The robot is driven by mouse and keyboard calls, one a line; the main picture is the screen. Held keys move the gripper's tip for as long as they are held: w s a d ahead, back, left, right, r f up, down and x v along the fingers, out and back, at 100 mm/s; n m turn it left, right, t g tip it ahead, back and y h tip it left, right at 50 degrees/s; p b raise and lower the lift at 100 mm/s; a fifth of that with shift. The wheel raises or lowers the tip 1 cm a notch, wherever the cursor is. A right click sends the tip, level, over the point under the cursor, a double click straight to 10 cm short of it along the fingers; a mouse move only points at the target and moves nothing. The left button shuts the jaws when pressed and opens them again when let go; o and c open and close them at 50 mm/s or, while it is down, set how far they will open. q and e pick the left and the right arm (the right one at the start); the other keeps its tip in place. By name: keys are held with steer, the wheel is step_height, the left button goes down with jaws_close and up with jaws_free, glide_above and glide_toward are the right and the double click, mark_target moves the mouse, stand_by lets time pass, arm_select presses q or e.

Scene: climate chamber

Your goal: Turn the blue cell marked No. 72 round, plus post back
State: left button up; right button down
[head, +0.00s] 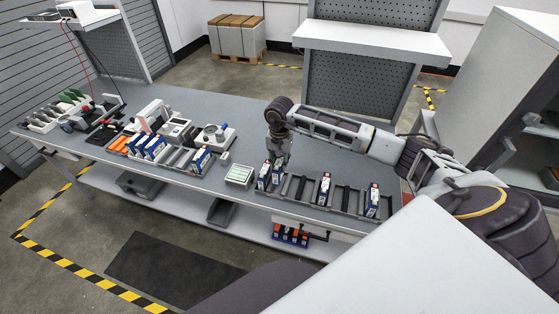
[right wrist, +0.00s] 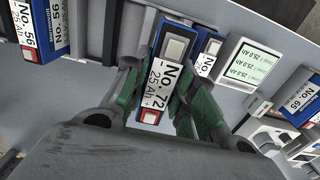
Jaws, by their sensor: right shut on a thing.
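The blue cell marked No. 72 (right wrist: 160,85) has a white label reading 25 Ah and a pale post on its top face. My right gripper (right wrist: 158,100) is shut on it, with a green-padded finger on either side. In the head view the right gripper (head: 280,152) points down from above, and the cell (head: 277,173) is below it at the left end of the dark slotted rack (head: 346,203). I cannot tell whether the cell is clear of the rack. My left gripper is not in view.
Another blue cell (head: 264,176) stands close to the left of it. Blue cells (head: 324,188) and (head: 372,200) stand further right in the rack, one marked No. 56 (right wrist: 40,30). A small display unit (head: 239,175) is left of the rack. More cells and instruments fill the bench's left.

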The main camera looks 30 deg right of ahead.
steer(key=shift+f+b, duration=0.4)
steer(key=shift+f, duration=0.6)
steer(key=shift+f+b, duration=1.25)
steer(key=shift+f, duration=0.25)
steer(key=shift+b, duration=0.35)
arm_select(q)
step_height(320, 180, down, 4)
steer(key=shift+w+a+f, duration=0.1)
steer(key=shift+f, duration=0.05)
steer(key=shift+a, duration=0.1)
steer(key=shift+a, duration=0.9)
